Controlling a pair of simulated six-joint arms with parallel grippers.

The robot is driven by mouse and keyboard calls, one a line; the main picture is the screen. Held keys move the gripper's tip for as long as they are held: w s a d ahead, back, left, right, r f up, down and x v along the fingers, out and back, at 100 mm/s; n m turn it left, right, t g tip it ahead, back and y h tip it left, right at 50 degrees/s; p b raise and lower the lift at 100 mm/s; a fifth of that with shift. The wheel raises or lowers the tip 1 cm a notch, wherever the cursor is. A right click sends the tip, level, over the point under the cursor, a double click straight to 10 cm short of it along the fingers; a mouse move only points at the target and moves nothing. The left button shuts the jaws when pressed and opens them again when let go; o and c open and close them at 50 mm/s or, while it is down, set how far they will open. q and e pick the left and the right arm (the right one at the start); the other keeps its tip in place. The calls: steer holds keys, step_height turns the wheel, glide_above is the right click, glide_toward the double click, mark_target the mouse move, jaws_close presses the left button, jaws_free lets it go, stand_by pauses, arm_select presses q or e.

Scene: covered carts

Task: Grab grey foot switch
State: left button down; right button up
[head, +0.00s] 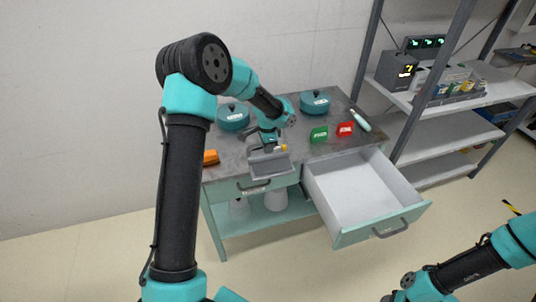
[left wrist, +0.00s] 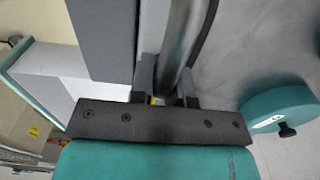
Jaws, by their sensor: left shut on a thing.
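The grey foot switch (head: 271,168) is a grey, box-like piece at the front edge of the cart top, above the left drawer. My left gripper (head: 270,147) comes down from behind and is shut on it. In the left wrist view, my gripper (left wrist: 167,98) closes around a dark grey bar-like part, with flat grey surfaces (left wrist: 105,40) beside it. The fingers and wrist hide part of the switch. I cannot tell whether it is lifted clear of the top. My right arm shows at the lower right; its gripper is out of view.
Two teal lidded pots (head: 233,117) (head: 315,103) stand at the back. A green block (head: 319,134), a red block (head: 345,129) and a teal-white tool (head: 361,121) lie right. An orange item (head: 211,157) lies left. The right drawer (head: 355,190) is open and empty. Shelves (head: 440,125) stand right.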

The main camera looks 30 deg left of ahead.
arm_select(q)
steer(key=shift+r, duration=0.1)
steer(key=shift+r, duration=0.45)
step_height(320, 180, up, 3)
steer(key=shift+f, duration=0.15)
steer(key=s+d+r, duration=0.1)
steer(key=s+d, duration=0.7)
steer(key=s, duration=0.6)
steer(key=shift+w+r, duration=0.1)
